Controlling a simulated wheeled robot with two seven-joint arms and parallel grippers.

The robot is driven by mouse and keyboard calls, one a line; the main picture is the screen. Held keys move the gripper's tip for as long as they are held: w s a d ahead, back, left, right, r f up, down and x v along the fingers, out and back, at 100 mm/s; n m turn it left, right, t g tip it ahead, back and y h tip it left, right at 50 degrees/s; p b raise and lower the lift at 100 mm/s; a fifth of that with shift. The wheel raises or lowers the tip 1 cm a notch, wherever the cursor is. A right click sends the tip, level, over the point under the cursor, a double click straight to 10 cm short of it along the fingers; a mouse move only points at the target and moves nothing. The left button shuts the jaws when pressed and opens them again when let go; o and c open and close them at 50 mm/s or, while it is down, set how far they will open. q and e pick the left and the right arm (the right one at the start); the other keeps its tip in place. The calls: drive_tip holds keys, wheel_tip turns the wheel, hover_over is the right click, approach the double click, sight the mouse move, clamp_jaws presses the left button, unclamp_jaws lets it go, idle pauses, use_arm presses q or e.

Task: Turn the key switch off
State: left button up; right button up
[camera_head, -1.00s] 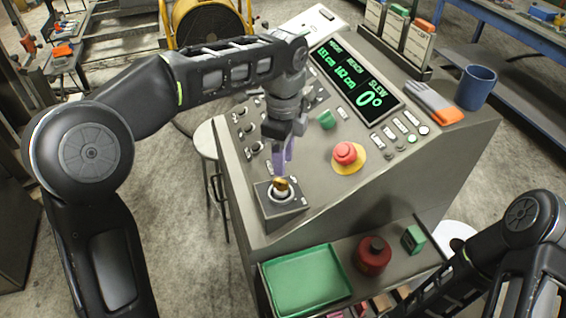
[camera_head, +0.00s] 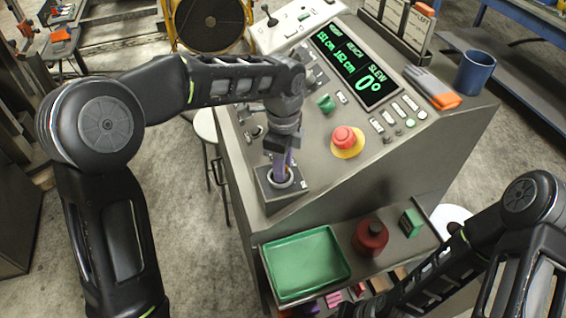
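The key switch (camera_head: 283,193) is a small square block with a round collar, at the console's lower left corner. My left gripper (camera_head: 282,172) points down right over it, its fingertips at the collar. The brass key is hidden behind the fingers, so I cannot tell whether they grip it. The gap between the fingers is too small to judge. My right arm (camera_head: 520,205) comes in at the lower right; its gripper is not visible.
The console (camera_head: 322,178) carries a red mushroom button (camera_head: 343,137), a green knob (camera_head: 325,103) and a display (camera_head: 357,66). A glove (camera_head: 432,86) and blue mug (camera_head: 474,73) sit at the right. A shelf below holds a green tray (camera_head: 306,263) and red canister (camera_head: 370,237).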

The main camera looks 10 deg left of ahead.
use_arm(q)
drive_tip(key=shift+f, duration=0.15)
drive_tip(key=shift+c, duration=0.3)
clamp_jaws()
